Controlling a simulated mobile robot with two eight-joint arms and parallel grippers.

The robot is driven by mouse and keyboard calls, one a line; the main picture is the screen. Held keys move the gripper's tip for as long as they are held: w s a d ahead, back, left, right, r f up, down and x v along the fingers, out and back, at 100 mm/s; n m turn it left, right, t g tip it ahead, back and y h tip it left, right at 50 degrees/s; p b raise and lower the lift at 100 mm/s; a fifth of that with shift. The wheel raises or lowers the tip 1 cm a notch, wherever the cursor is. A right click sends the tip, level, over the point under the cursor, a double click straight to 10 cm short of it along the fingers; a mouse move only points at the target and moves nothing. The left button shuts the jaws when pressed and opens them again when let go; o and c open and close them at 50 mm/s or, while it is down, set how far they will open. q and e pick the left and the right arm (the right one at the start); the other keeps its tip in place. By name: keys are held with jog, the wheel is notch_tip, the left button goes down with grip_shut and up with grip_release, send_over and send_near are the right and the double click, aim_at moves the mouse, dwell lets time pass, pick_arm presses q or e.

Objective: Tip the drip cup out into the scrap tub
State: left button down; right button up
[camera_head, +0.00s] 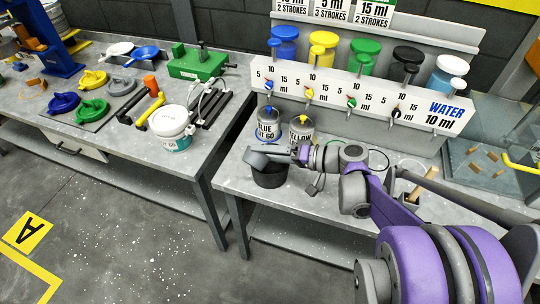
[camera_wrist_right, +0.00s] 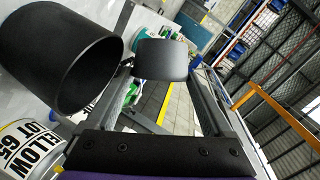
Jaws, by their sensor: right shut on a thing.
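The drip cup (camera_head: 258,158) is a small grey cup in the head view, tilted over on its side. My right gripper (camera_head: 293,153) is shut on it from the right. The black scrap tub (camera_head: 270,178) stands on the bench just under the cup. In the right wrist view the dark cup (camera_wrist_right: 161,60) is held between the fingertips, beside the large open mouth of the tub (camera_wrist_right: 50,65). The cup's inside is hidden, so I cannot tell whether anything is in it. My left gripper is not in view.
A blue-lot can (camera_head: 268,127) and a yellow-lot can (camera_head: 301,132) stand behind the tub, under the dispenser rack (camera_head: 350,92). A white-lidded pail (camera_head: 170,127) stands on the left bench. A gap separates the two benches. The bench front near the tub is clear.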

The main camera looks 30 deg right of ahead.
aim_at(261, 166)
jog(key=shift+s+a+n+h+p, duration=0.15)
jog(key=shift+a+n+h+p, duration=0.1)
jog(key=shift+n+h+p, duration=0.25)
jog(key=shift+s+a+n+p, duration=0.1)
jog(key=shift+a+n+p, duration=0.2)
jog(key=shift+n, duration=0.2)
jog(key=shift+s+a+r+n+t+h+p, duration=0.3)
jog(key=shift+a+r+n+h+p, duration=0.25)
jog(key=shift+p, duration=0.6)
jog(key=shift+s+a+f+n+h+b, duration=0.1)
jog(key=shift+a+f+n+h+b, duration=0.2)
jog(key=shift+f, duration=0.3)
jog(key=shift+s+a+f+n+h+b, duration=0.15)
jog(key=shift+a+f+n+b, duration=0.15)
jog(key=shift+f, duration=0.3)
jog(key=s+a+f+n+t+h, duration=0.1)
jog(key=s+a+f+n+h, duration=0.1)
jog(key=a+f+n, duration=0.1)
jog(key=shift+s+a+n+h, duration=0.3)
jog(key=shift+a+n, duration=0.25)
jog(key=shift+a, duration=0.55)
